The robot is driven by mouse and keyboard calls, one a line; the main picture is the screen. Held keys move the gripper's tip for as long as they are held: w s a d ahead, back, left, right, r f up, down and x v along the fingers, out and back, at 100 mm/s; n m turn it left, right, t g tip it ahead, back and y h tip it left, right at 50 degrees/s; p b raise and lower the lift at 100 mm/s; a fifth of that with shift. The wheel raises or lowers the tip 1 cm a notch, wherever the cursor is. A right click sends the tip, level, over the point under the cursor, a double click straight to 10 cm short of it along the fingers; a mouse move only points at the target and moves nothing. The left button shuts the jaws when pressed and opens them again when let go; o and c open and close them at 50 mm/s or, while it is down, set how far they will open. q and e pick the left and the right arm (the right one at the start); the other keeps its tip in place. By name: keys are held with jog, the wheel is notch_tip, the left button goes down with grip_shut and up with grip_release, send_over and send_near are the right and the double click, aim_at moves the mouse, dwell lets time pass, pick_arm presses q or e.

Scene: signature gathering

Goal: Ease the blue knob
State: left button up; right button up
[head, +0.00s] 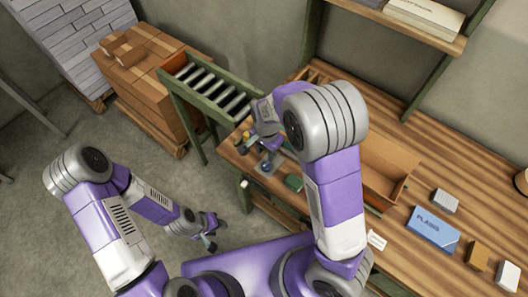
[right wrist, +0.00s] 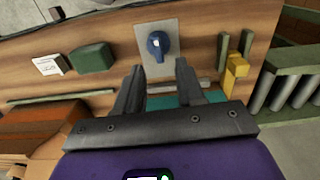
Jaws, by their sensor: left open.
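The blue knob (right wrist: 158,44) stands on a grey plate (right wrist: 172,28) on the wooden worktop in the right wrist view. In the head view the knob (head: 267,167) shows small, just below my right gripper (head: 268,146). In the right wrist view my right gripper (right wrist: 158,74) is open, its two fingers apart and pointing toward the plate, with the knob ahead of the gap between them. Nothing is between the fingers. My left gripper (head: 210,240) is open and empty, low over the floor beside the bench.
A green block (right wrist: 91,57) and a white label (right wrist: 47,65) lie left of the plate in the right wrist view; a yellow part (right wrist: 236,66) is to its right. A roller conveyor (head: 212,88) adjoins the bench. A wooden tray (head: 385,165) and blue box (head: 433,228) are farther right.

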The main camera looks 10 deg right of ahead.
aim_at(266, 163)
notch_tip(266, 163, down, 6)
jog(key=shift+s+f+b, duration=0.1)
jog(key=shift+s+b, duration=0.05)
jog(key=shift+b, duration=0.25)
jog(key=shift+c, duration=0.3)
grip_shut()
